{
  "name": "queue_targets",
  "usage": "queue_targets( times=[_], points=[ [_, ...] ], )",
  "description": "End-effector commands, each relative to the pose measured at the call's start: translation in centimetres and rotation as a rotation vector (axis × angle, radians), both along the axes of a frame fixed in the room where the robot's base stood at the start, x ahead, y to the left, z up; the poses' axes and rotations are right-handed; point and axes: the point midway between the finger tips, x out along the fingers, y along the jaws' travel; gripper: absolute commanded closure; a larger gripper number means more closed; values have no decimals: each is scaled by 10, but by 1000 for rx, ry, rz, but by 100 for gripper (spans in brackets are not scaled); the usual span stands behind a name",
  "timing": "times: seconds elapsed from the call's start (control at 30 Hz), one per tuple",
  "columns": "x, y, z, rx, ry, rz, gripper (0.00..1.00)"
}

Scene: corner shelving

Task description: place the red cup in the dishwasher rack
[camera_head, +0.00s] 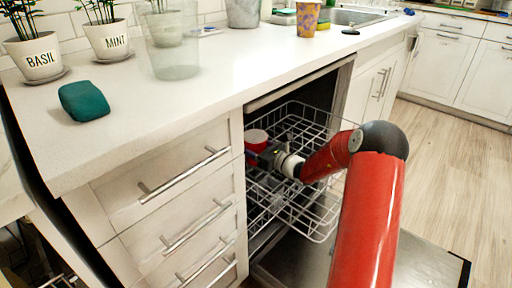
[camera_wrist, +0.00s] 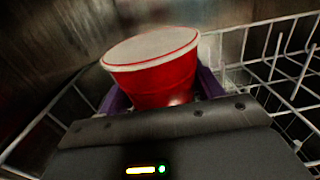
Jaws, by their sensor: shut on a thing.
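The red cup (camera_wrist: 165,85) has a whitish top face with a red rim. In the wrist view it sits between the two purple fingers of my gripper (camera_wrist: 163,97), which are shut on it. In the head view the cup (camera_head: 256,136) is inside the dishwasher, at the left of the white wire dishwasher rack (camera_head: 318,228), with my gripper (camera_head: 266,157) just to its right. The rack's wires (camera_wrist: 279,80) also show around the cup in the wrist view. The cup's underside is hidden, so I cannot tell whether it touches the rack.
The dishwasher door (camera_head: 420,262) is folded down. Drawers (camera_head: 170,190) stand left of the opening, and the white countertop (camera_head: 215,85) runs above it. A teal sponge-like block (camera_head: 84,101), a clear container (camera_head: 171,45) and potted herbs (camera_head: 33,57) stand on the counter.

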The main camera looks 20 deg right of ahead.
Motion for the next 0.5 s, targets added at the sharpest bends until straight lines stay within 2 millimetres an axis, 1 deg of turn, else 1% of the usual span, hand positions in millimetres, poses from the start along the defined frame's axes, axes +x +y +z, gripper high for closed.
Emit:
queue_targets(
  times=[0.03, 0.17, 0.2, 0.43, 0.5],
  points=[
    [0, 0, -1, 0, 0, 0, 31],
    [0, 0, -1, 0, 0, 0, 14],
    [0, 0, -1, 0, 0, 0, 11],
    [0, 0, 0, 0, 0, 0, 11],
    [0, 0, 3, 0, 0, 0, 11]
  ],
)
